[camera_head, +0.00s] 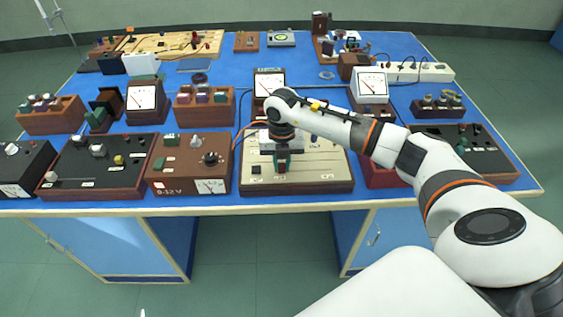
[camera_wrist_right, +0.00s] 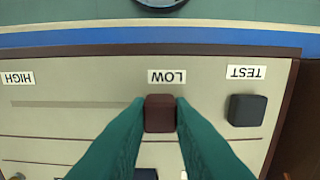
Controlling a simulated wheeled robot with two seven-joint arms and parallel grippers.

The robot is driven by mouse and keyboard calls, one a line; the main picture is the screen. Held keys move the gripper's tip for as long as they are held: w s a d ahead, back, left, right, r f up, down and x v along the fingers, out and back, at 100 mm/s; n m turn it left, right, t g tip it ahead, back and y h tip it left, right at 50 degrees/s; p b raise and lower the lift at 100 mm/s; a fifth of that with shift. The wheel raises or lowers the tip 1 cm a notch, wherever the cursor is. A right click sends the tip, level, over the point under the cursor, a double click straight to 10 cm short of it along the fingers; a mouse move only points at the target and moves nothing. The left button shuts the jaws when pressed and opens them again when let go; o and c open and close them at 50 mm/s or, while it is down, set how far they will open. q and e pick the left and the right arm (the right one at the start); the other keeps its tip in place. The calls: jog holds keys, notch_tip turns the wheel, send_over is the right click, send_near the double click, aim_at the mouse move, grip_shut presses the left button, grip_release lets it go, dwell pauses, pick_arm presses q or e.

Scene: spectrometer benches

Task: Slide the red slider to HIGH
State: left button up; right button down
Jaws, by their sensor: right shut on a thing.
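The red slider (camera_wrist_right: 160,113) is a dark red block at the right end of a thin slot, by the LOW label (camera_wrist_right: 167,76). The HIGH label (camera_wrist_right: 17,78) is at the far left of the wrist view, near the slot's other end. My right gripper (camera_wrist_right: 160,117) is shut on the slider, with one green finger on each side. In the head view my right gripper (camera_head: 282,168) points down onto the cream panel (camera_head: 325,176) and hides the slider. My left gripper is not in view.
A dark button (camera_wrist_right: 246,110) sits by the TEST label, right of the slider in the wrist view. A brown 0-12 V box (camera_head: 180,168) stands left of the panel. A red box (camera_head: 380,178) stands close on its right. The slot (camera_wrist_right: 70,104) looks clear.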

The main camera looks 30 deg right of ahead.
aim_at(326, 169)
jog(key=s+d, duration=0.2)
jog(key=d, duration=0.1)
jog(key=s+d, duration=0.2)
jog(key=d, duration=0.2)
jog(key=s+d+b, duration=0.1)
jog(key=s+d, duration=0.1)
jog(key=d, duration=0.1)
jog(key=shift+s+d, duration=0.25)
jog(key=shift+d, duration=0.05)
jog(key=shift+w+a, duration=0.1)
jog(key=c, duration=1.3)
grip_release()
jog(key=shift+d, duration=0.2)
jog(key=shift+r, duration=0.2)
notch_tip(326, 169, up, 12)
jog(key=shift+f+b, duration=0.15)
jog(key=shift+b, duration=0.45)
